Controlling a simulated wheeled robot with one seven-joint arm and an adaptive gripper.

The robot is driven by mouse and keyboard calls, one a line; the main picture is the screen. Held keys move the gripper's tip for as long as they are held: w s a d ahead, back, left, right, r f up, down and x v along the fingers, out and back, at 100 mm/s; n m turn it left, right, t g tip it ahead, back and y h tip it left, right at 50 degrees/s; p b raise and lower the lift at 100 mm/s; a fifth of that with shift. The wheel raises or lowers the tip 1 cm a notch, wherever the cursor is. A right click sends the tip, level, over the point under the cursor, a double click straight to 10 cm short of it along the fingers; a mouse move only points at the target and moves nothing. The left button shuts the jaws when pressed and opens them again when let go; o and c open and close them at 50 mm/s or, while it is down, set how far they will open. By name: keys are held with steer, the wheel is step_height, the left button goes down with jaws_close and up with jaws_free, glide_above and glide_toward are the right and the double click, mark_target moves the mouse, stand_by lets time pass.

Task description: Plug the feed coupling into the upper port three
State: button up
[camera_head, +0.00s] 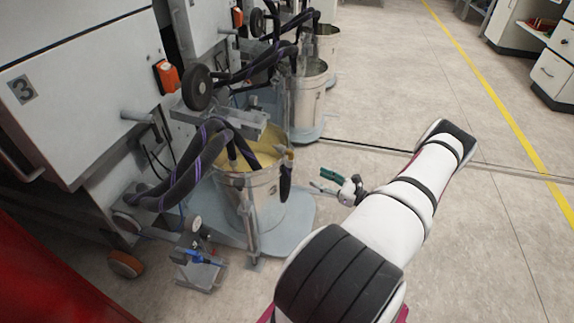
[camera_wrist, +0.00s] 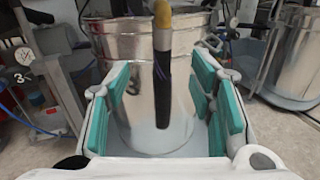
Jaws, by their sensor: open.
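The feed coupling appears to be the dark hose end with a yellow upper part (camera_head: 287,172), hanging upright at the right rim of the nearest metal bucket. In the wrist view this dark hose end (camera_wrist: 162,85) stands centrally between my finger pads, in front of the bucket, without visible contact. My gripper (camera_head: 322,181) is open and empty, with green pads, just right of the bucket and pointing towards it. It also shows in the wrist view (camera_wrist: 163,98). I cannot make out the upper port three; a machine panel (camera_head: 60,80) at left carries a "3".
The nearest bucket (camera_head: 232,192) stands on a grey-blue base (camera_head: 292,215), with thick dark hoses (camera_head: 190,170) looping over its left side. More buckets (camera_head: 308,100) stand behind. A small stand (camera_head: 199,272) with a blue item is in front. The floor at right is clear.

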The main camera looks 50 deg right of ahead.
mark_target(292, 165)
steer(key=w+b, duration=0.1)
steer(key=w, duration=0.6)
steer(key=shift+w+a, duration=0.1)
steer(key=shift+w, duration=0.15)
steer(key=shift+w+d+b, duration=0.2)
steer(key=shift+w+b, duration=1.2)
steer(key=shift+w, duration=1.25)
steer(key=shift+c, duration=0.5)
jaws_close()
